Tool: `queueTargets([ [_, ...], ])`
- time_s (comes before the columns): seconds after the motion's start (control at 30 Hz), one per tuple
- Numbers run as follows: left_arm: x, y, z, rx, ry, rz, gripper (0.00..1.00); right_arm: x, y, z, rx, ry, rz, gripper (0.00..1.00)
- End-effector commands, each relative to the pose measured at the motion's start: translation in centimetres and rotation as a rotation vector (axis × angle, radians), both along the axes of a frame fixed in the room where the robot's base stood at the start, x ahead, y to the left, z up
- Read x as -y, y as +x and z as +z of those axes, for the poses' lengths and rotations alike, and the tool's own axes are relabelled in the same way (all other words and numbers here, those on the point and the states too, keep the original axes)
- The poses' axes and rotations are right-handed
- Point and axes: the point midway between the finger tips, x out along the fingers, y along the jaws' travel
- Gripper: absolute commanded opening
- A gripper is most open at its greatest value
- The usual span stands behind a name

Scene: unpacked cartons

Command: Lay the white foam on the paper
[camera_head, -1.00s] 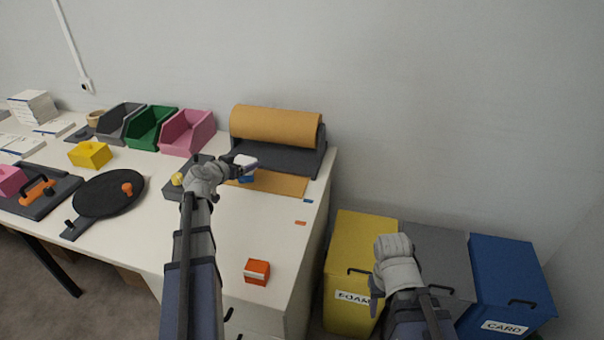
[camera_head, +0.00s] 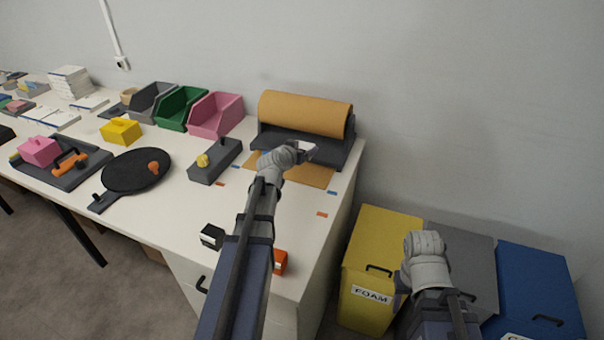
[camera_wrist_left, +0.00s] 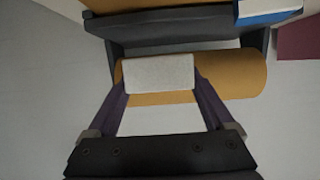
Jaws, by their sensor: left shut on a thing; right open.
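The white foam (camera_wrist_left: 158,74) is a pale flat block between the two purple fingers of my left gripper (camera_wrist_left: 160,85) in the left wrist view. In the head view, my left gripper (camera_head: 308,151) is over the brown paper sheet (camera_head: 318,175) in front of the roll, with the foam mostly hidden by the hand. Brown paper also shows behind the foam in the left wrist view (camera_wrist_left: 235,72). I cannot tell whether the foam touches the paper. My right gripper (camera_head: 402,287) is open and empty in front of the bins.
The paper roll (camera_head: 305,112) sits on a dark holder behind the sheet. A grey block with a yellow knob (camera_head: 214,160) is left of the gripper. A black box (camera_head: 212,236) and an orange box (camera_head: 281,261) flank my left forearm. The yellow bin (camera_head: 380,250) stands beside the table.

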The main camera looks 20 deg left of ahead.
Motion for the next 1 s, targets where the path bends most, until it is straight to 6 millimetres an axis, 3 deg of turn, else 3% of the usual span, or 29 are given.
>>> queueTargets([
  [0.03, 0.0, 0.0, -1.6, 0.000, 0.000, 0.000, 0.35, 0.0, 0.0, -1.6, 0.000, 0.000, 0.000, 0.50],
  [0.2, 0.0, 0.0, -4.1, 0.000, 0.000, 0.000, 0.35, 0.0, 0.0, -4.1, 0.000, 0.000, 0.000, 0.50],
  [0.5, 0.0, 0.0, -4.7, 0.000, 0.000, 0.000, 0.35, 0.0, 0.0, -4.7, 0.000, 0.000, 0.000, 0.50],
  [0.8, 0.0, 0.0, -8.1, 0.000, 0.000, -0.001, 0.35, 0.0, 0.0, -8.1, 0.000, 0.000, 0.000, 0.50],
  [1.0, 0.0, 0.0, -8.3, 0.000, 0.000, -0.001, 0.35, 0.0, 0.0, -8.3, 0.000, 0.000, 0.000, 0.50],
])
